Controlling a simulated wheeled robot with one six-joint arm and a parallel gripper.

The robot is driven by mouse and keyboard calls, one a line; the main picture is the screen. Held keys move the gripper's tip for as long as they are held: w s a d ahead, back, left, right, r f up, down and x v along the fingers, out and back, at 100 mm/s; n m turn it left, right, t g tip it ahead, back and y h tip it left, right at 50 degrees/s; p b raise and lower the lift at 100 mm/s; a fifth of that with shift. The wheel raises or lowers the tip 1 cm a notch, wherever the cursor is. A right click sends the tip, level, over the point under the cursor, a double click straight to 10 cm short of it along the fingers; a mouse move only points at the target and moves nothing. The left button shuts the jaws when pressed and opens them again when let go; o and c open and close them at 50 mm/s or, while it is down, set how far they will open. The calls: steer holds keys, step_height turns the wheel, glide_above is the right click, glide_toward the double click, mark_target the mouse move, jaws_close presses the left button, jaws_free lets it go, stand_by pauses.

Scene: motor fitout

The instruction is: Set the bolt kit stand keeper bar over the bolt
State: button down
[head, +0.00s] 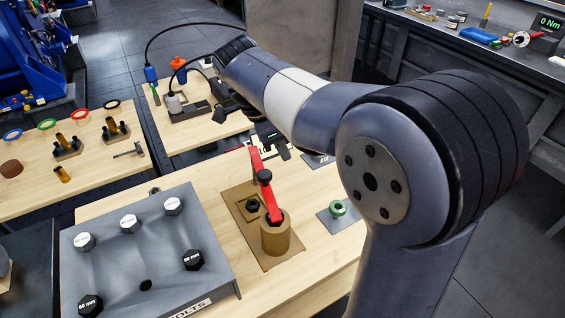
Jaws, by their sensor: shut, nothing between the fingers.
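The red keeper bar (271,200) is on the brown bolt kit stand (242,224). Its near end is at the top of the stand's round tan post (275,240), and it runs up the picture, away from me, with a black knob on it. A dark hex bolt head (252,205) shows in a square seat on the stand, left of the bar and apparently uncovered. My gripper (280,150) is beyond the bar's far end, shut and empty. The arm reaches over from the right. Whether a fingertip touches the bar cannot be told.
A grey block (155,243) with several labelled bolts stands at the left front. A green round part (338,208) sits on a grey plate to the right. Another table (90,180) with colored rings is at the left. Bare wood surrounds the stand.

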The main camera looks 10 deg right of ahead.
steer(key=v, duration=0.5)
steer(key=shift+r, duration=0.15)
steer(key=w+d+f+n+t, duration=0.1)
steer(key=w+d+f+n, duration=0.2)
steer(key=f, duration=0.7)
steer(key=shift+w+d+n+p, duration=0.3)
steer(key=shift+d+n, duration=0.3)
steer(key=shift+d, duration=0.5)
steer(key=shift+s+a, duration=0.1)
steer(key=shift+a, duration=0.05)
